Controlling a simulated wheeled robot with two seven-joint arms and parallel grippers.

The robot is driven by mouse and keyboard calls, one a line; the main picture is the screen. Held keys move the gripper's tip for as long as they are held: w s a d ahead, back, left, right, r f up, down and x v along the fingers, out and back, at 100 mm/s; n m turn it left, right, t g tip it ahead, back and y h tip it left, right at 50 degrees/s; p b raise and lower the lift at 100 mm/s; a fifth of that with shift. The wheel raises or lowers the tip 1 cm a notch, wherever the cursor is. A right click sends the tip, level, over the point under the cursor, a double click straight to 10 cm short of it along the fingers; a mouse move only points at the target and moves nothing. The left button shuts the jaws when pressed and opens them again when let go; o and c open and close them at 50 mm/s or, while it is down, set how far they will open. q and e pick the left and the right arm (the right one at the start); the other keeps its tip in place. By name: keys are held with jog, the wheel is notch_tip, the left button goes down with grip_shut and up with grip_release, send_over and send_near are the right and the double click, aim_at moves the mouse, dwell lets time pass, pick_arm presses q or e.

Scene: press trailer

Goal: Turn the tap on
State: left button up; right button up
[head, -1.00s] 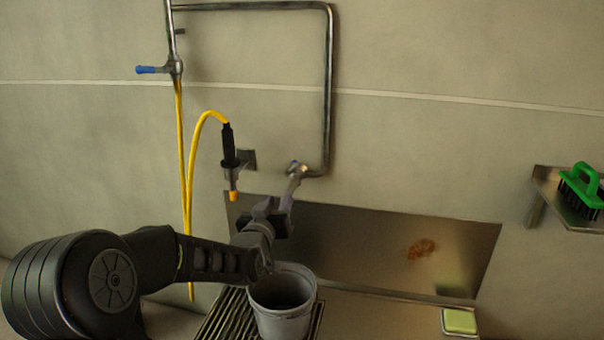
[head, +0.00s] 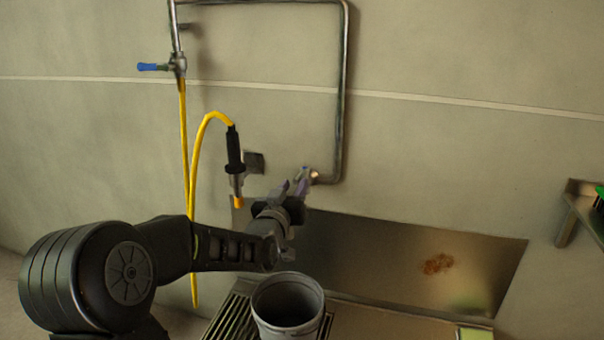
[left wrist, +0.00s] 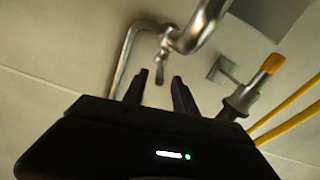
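A metal tap (head: 314,176) sits on the wall at the lower end of a bent pipe. It also shows in the left wrist view (left wrist: 172,40), with a small lever (left wrist: 160,74) hanging from its body. My left gripper (head: 297,186) is raised just in front of the tap and partly covers it in the head view. In the left wrist view its two fingers (left wrist: 161,84) are apart, with the lever seen in the gap near the fingertips. I cannot tell whether they touch it. My right gripper is not in view.
A grey bucket (head: 288,304) stands on a slatted grate (head: 232,318) below my left gripper. A yellow hose with a black nozzle (head: 234,150) hangs close to the left of the tap. A blue-handled valve (head: 153,67) is higher up. A stained metal panel (head: 380,255) lies to the right.

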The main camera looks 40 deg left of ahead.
aim_at(304, 171)
pick_arm(q)
jog(key=x, duration=0.7)
jog(key=shift+w+a, duration=0.1)
jog(key=shift+w, duration=0.3)
grip_shut()
dwell(1.1)
